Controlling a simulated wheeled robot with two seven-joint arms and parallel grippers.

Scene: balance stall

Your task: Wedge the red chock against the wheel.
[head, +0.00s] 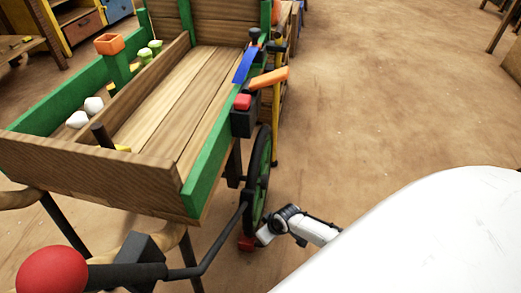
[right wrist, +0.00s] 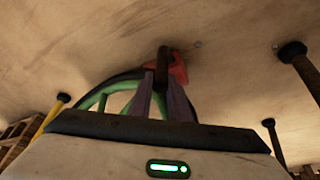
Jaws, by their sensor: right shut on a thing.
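The red chock (head: 246,243) is low by the floor at the near foot of the cart's wheel (head: 259,165), which has a black tyre and green inside. In the right wrist view the red chock (right wrist: 179,68) shows just beyond my fingers, with a dark upright grip between them, and the wheel (right wrist: 120,100) is behind. Whether chock and tyre touch I cannot tell. My right gripper (head: 262,237) is low beside the wheel, shut on the chock; its fingers show in the right wrist view (right wrist: 163,100). My left gripper is not in view.
The wooden cart (head: 90,180) with green edges stands left of the wheel. A black lever with a red ball knob (head: 65,270) runs at the front left towards the wheel. A yellow post (head: 277,120) stands behind the wheel. The floor to the right is clear.

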